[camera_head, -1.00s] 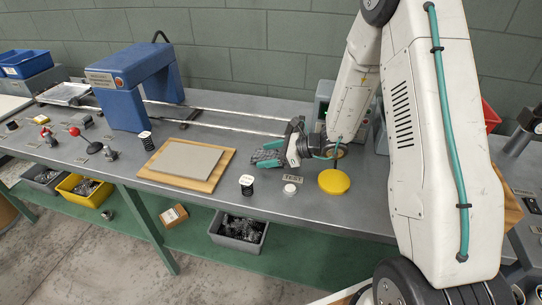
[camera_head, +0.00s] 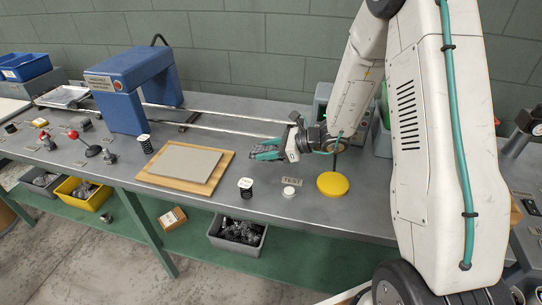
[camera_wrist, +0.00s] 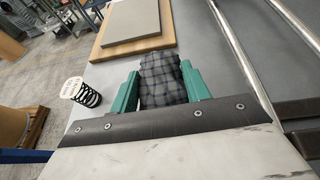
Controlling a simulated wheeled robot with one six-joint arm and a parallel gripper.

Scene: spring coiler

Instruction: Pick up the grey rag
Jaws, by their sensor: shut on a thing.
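The grey rag is a dark grey checked cloth. In the wrist view the rag (camera_wrist: 163,82) is bunched between the two teal fingers of my gripper (camera_wrist: 158,88), which is shut on it. Part of the cloth sticks out past the fingertips toward the wooden board. In the head view my gripper (camera_head: 268,151) is over the workbench, right of the board, and the rag shows only as a small dark patch at the fingers.
A wooden board (camera_head: 226,162) with a grey plate (camera_head: 186,162) lies left of my gripper. A black spring with a white top (camera_head: 246,188), a white round cap (camera_head: 289,192) and a yellow disc (camera_head: 333,184) stand toward the front. Metal rails (camera_head: 225,117) run behind. A blue machine (camera_head: 130,85) stands left.

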